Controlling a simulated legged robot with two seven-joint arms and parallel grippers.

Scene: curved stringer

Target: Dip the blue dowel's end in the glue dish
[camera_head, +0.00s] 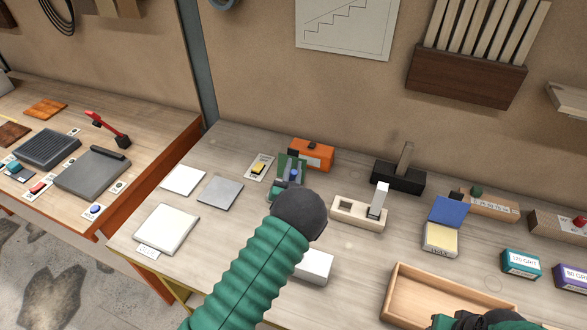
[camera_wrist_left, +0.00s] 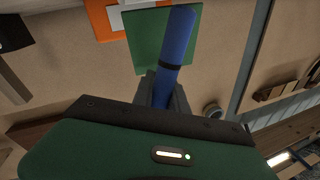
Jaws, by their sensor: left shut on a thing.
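The blue dowel (camera_wrist_left: 178,50) has a dark band and stands out from between the fingers of my left gripper (camera_wrist_left: 162,92) in the left wrist view. That gripper is shut on it. In the head view the dowel (camera_head: 294,173) shows only as a small blue piece beyond my dark wrist, in front of a green panel (camera_head: 287,163). My wrist and sleeve hide most of the left gripper there. I cannot pick out the glue dish for certain. My right gripper (camera_head: 490,319) is partly seen at the bottom edge, and its fingers are not clear.
An orange box (camera_head: 313,155) stands behind the green panel. A pale wooden holder (camera_head: 357,212) is right of my left wrist, and a white block (camera_head: 315,266) beside my forearm. Flat pads (camera_head: 220,193) lie left. A wooden tray (camera_head: 397,294) is at front right.

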